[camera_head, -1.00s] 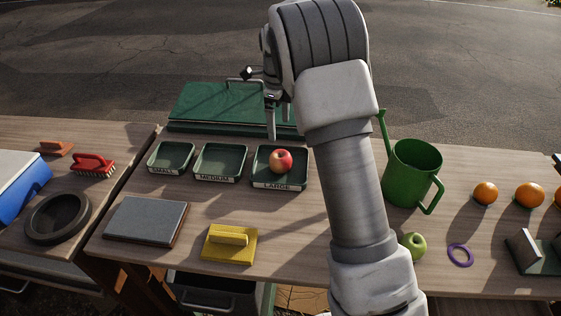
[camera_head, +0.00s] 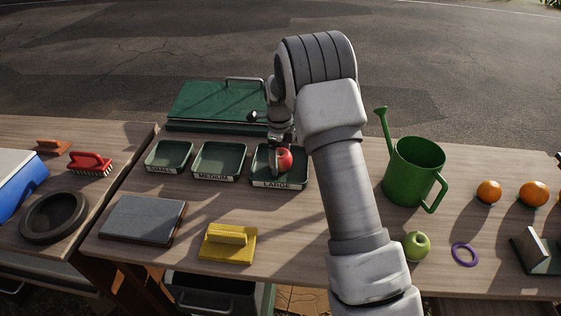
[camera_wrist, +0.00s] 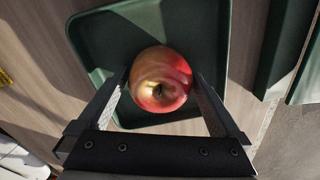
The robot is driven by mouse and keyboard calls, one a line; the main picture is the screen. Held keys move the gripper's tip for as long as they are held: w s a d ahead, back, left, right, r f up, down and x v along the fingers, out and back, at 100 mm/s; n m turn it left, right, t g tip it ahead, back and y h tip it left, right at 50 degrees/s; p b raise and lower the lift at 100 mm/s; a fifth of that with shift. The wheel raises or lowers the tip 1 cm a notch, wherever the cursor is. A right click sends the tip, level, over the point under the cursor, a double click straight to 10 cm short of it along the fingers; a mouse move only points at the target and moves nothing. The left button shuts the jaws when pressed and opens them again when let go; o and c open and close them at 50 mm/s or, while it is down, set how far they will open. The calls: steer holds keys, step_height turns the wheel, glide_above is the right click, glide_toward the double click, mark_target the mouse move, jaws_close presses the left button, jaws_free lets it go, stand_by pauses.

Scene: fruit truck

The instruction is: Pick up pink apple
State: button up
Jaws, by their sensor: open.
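The pink apple (camera_head: 284,159) sits in the green tray marked LARGE (camera_head: 279,183). In the wrist view the apple (camera_wrist: 160,79) is red and yellow with its stem end facing the camera, and the tray (camera_wrist: 205,28) is around it. My gripper (camera_head: 283,158) is down over the tray at the apple. In the wrist view my gripper (camera_wrist: 160,95) is open, with one finger on each side of the apple. Whether the fingers touch it I cannot tell. Part of the apple is hidden behind my gripper in the head view.
Trays marked MEDIUM (camera_head: 216,178) and SMALL (camera_head: 166,170) stand to the left. A green box (camera_head: 217,103) lies behind. A green watering can (camera_head: 413,172), a green apple (camera_head: 416,246) and several oranges (camera_head: 488,192) are right of my arm.

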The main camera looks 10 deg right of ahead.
steer(key=c, duration=1.3)
steer(key=shift+o, duration=0.2)
